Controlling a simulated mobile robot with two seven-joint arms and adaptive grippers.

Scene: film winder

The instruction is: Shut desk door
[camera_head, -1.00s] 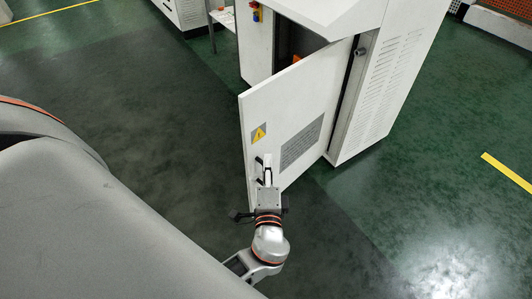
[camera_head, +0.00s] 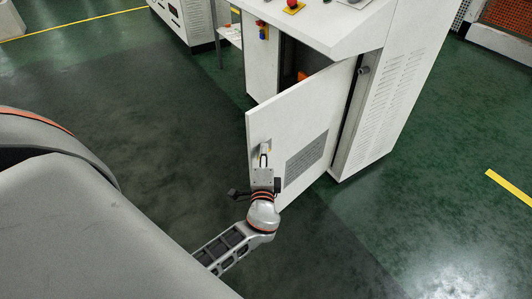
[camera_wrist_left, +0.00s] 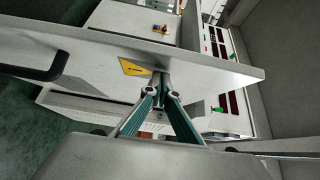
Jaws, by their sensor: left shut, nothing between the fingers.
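The desk door (camera_head: 300,118) is a white panel standing ajar at an angle from the white desk cabinet (camera_head: 385,110), hinged on its right side. My left gripper (camera_head: 264,150) is shut and empty at the door's outer face, near its free edge. In the left wrist view, the fingertips (camera_wrist_left: 161,80) meet just by the yellow warning label (camera_wrist_left: 133,68) on the door (camera_wrist_left: 85,48). I cannot tell whether they touch the panel. A black handle (camera_wrist_left: 38,68) shows on the door at left, away from the fingers. My right gripper is not in view.
The dark cabinet opening (camera_head: 290,65) shows behind the door, with something orange (camera_head: 303,76) inside. A red button (camera_head: 292,5) sits on the desk top. Another white machine (camera_head: 185,20) stands at the back. The green floor (camera_head: 120,85) left of the door is clear.

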